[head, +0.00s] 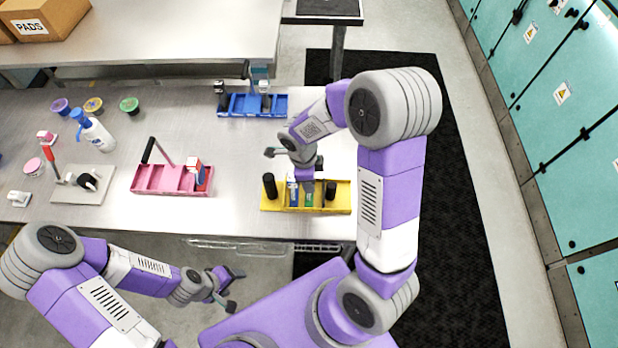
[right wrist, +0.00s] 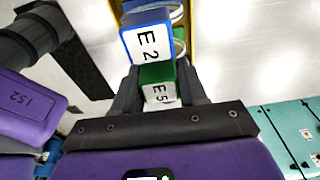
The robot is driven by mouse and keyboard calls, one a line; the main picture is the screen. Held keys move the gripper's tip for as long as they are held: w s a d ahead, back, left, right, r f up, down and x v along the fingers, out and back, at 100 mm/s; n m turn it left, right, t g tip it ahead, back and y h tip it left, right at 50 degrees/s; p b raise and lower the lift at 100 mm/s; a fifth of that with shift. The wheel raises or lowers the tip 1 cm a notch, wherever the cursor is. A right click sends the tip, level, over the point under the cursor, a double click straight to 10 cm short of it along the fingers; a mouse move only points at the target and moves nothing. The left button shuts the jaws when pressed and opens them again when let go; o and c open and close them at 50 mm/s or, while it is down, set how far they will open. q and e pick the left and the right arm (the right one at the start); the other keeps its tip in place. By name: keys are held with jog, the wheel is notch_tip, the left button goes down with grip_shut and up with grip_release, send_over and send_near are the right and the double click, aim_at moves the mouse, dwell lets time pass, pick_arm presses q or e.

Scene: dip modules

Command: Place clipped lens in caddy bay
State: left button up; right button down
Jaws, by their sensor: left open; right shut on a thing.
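My right gripper (right wrist: 160,92) is shut on a green clipped lens labelled E5 (right wrist: 158,84), which sits between its two dark fingers in the right wrist view. A blue lens labelled E2 (right wrist: 148,42) is just beyond it. In the head view the green lens (head: 309,200) shows low over or in the yellow caddy (head: 342,197), beside the blue lens (head: 293,194); I cannot tell whether it is seated. The right gripper's tips are partly hidden by its arm. My left gripper (head: 232,290) is open and empty, in front of the table.
A pink caddy (head: 160,181) holding a red-and-white piece stands left of the yellow one. A blue caddy (head: 270,105) stands behind. A spray bottle (head: 97,135) and several small tubs are at the left. Bare table lies between the pink and yellow caddies.

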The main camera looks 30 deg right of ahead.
jog(key=shift+f, duration=0.15)
jog(key=shift+f, duration=0.15)
jog(key=c, duration=0.6)
grip_release()
jog(key=shift+r, duration=0.4)
notch_tip(320, 180, up, 12)
jog(key=a, duration=0.1)
jog(key=shift+w+f+p, duration=0.2)
jog(key=shift+w+p, duration=0.1)
jog(key=shift+p, duration=0.1)
jog(key=shift+a, duration=0.1)
